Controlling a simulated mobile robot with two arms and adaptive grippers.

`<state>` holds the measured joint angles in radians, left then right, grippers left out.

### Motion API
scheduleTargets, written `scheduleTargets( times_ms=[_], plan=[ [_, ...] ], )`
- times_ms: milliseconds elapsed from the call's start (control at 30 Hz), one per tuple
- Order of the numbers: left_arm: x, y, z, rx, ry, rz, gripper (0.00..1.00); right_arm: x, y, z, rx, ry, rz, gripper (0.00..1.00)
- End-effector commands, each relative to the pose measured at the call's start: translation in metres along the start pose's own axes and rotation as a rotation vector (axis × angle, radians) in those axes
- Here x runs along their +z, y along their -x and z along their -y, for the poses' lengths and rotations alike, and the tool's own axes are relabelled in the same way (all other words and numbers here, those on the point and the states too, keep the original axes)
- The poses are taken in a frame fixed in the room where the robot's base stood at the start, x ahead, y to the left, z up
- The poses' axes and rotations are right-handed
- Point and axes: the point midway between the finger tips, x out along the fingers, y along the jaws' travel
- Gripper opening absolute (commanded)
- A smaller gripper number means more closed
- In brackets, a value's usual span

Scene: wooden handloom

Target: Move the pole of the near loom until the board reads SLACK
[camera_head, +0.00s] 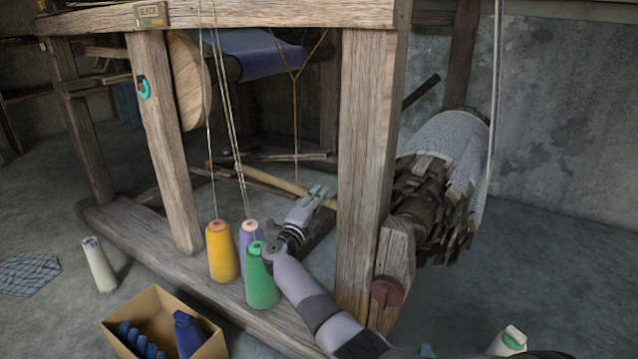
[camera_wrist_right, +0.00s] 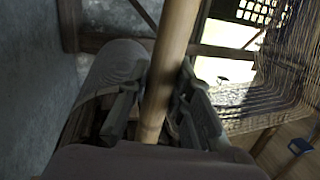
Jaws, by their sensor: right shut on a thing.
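The near loom (camera_head: 366,140) is a large frame of weathered wood. Its pole (camera_head: 280,182) is a pale round rod low inside the frame. My right gripper (camera_head: 317,196) reaches in past the front post and is shut on the pole. In the right wrist view the pole (camera_wrist_right: 170,60) runs between the two fingers (camera_wrist_right: 155,105). The small board (camera_head: 151,14) on the top beam carries small lettering that appears to read SLACK. A cord (camera_head: 296,120) hangs from above toward the pole. My left gripper is not in view.
Yellow (camera_head: 223,255), purple (camera_head: 250,234) and green (camera_head: 261,280) yarn cones stand on the loom's base beam beside my right arm. A cardboard box (camera_head: 205,345) with blue items and a white cone (camera_head: 98,265) are on the floor. A cloth roll (camera_head: 450,145) is at right.

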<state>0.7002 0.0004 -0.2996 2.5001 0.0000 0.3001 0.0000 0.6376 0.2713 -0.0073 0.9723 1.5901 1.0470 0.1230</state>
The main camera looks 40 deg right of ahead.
Motion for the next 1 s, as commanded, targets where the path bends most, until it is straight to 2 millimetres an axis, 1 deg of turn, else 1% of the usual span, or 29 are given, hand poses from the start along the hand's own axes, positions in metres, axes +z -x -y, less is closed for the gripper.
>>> scheduleTargets(
  times_ms=[100,333,367,600,700,1000],
  plan=[
    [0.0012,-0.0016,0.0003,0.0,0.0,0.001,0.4,0.001,0.0021,-0.0069,0.004,0.021,0.006,0.0],
    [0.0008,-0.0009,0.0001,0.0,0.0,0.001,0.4,0.001,0.0021,-0.0072,0.002,0.022,0.007,0.0],
    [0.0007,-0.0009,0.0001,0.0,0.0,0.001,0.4,0.001,0.0021,-0.0072,0.002,0.022,0.007,0.21],
    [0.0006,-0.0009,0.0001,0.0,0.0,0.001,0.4,0.0009,0.0017,-0.0064,0.002,0.021,0.006,0.37],
    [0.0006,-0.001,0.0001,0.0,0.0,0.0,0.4,0.0009,0.0015,-0.0061,0.001,0.02,0.006,0.41],
    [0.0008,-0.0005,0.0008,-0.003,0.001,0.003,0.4,0.001,0.0038,-0.006,0.001,0.019,0.006,0.41]
  ],
)
